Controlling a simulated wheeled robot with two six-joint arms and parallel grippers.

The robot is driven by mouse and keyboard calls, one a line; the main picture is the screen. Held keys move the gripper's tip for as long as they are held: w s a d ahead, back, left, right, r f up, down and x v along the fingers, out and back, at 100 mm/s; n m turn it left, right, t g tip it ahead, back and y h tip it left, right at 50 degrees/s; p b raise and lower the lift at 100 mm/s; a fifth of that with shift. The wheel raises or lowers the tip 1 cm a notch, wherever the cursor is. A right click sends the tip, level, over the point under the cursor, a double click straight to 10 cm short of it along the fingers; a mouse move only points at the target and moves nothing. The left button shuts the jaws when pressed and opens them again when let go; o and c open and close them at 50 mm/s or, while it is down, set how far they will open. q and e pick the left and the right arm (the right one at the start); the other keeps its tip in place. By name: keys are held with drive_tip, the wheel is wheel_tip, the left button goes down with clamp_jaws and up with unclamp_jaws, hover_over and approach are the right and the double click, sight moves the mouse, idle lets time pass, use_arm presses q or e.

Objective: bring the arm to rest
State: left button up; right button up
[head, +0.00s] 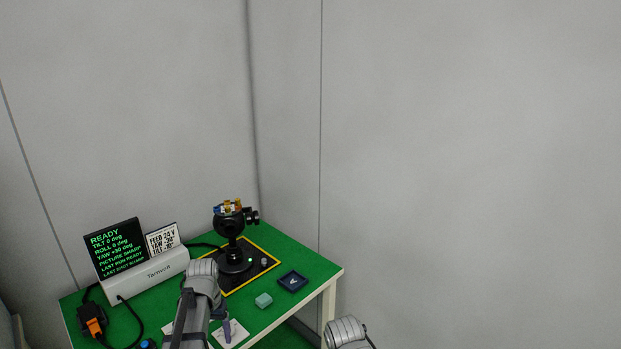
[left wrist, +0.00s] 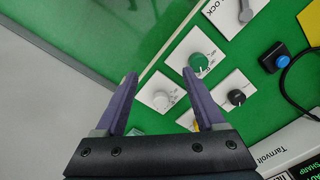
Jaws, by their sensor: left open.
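My left arm comes in from the bottom in the head view, over the front of the green table. One purple finger of my left gripper (head: 226,330) shows there. In the left wrist view the left gripper (left wrist: 160,76) is open, its two purple fingers apart with nothing between them but table and control plates. A white knob (left wrist: 161,101) and a green knob (left wrist: 199,62) on white plates lie below, close to the fingertips. Whether a finger touches them I cannot tell. A grey link at the bottom right of the head view is mine; my right gripper is not seen.
The gimbal head (head: 229,220) stands on a black, yellow-edged base. A lit Tarnvolt display (head: 116,246) reads READY, YAW +30 deg. A teal block (head: 264,300) and dark blue tray (head: 292,281) lie right. A black knob (left wrist: 236,98) and blue button (left wrist: 283,57) are near the gripper.

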use_arm(q)
drive_tip(key=s+d+m, duration=0.2)
drive_tip(key=s+d, duration=0.5)
drive_tip(key=d, duration=0.4)
drive_tip(key=s+d+m+y, duration=0.1)
drive_tip(key=s+d+m, duration=0.1)
drive_tip(key=s+d, duration=0.6)
drive_tip(key=d, duration=0.4)
drive_tip(key=shift+s+d, duration=0.15)
drive_tip(key=shift+r, duration=0.1)
idle(3.2)
